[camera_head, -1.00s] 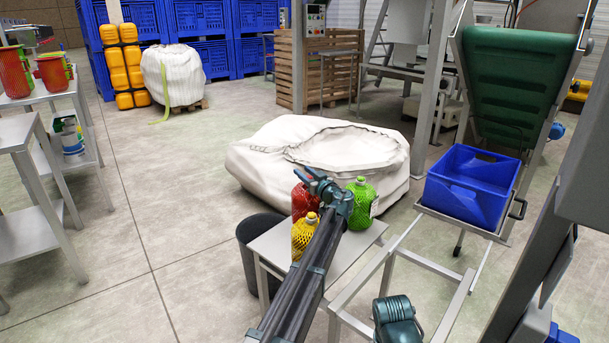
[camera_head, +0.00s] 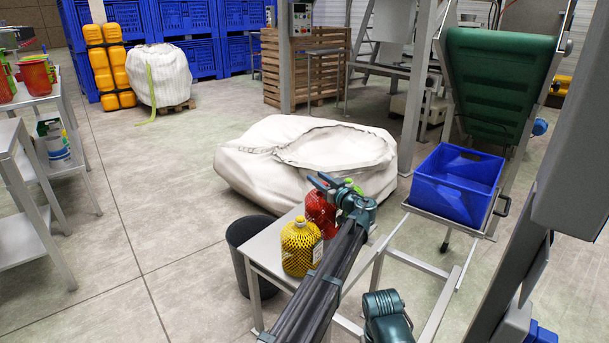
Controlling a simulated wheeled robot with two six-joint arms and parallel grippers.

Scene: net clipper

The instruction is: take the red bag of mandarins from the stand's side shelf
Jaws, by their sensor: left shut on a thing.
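The red net bag of mandarins (camera_head: 320,212) is at the small grey side shelf (camera_head: 270,246), behind and to the right of a yellow net bag (camera_head: 300,250). My left gripper (camera_head: 326,185) is at the top of the red bag and shut on it. I cannot tell whether the bag's bottom still touches the shelf. A green net bag (camera_head: 354,186) is mostly hidden behind my left gripper and arm. My right gripper is not in view.
A dark bin (camera_head: 247,238) stands left of the shelf. A large white sack (camera_head: 245,170) lies behind it. A blue crate (camera_head: 457,185) is to the right, beside metal frame bars (camera_head: 418,262). The floor at left is open.

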